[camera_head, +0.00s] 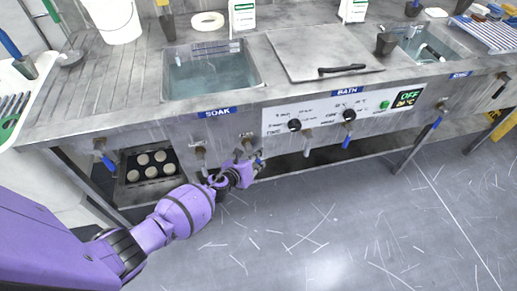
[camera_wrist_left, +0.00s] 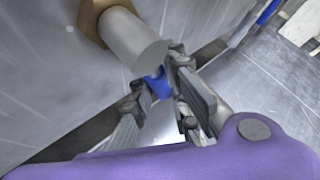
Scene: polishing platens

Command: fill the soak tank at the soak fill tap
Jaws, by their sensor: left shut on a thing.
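The soak tank (camera_head: 212,76) is the open basin at the left of the steel bench, with clear water in it, above the blue SOAK label (camera_head: 214,113). Two taps sit on the front panel below it: one (camera_head: 199,153) at the left and one (camera_head: 247,141) at the right. My left gripper (camera_head: 252,168) is at the right tap and shut on its blue lever handle. In the left wrist view, the blue handle (camera_wrist_left: 158,86) shows between the fingers (camera_wrist_left: 160,78), just below the round metal tap body (camera_wrist_left: 140,45). My right gripper is not in view.
The BATH panel (camera_head: 340,112) with knobs and a display is to the right. Another blue-handled valve (camera_head: 106,160) hangs at the left. A tray of round pieces (camera_head: 148,170) sits on the lower shelf. A white bucket (camera_head: 113,18) stands behind. The floor in front is clear.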

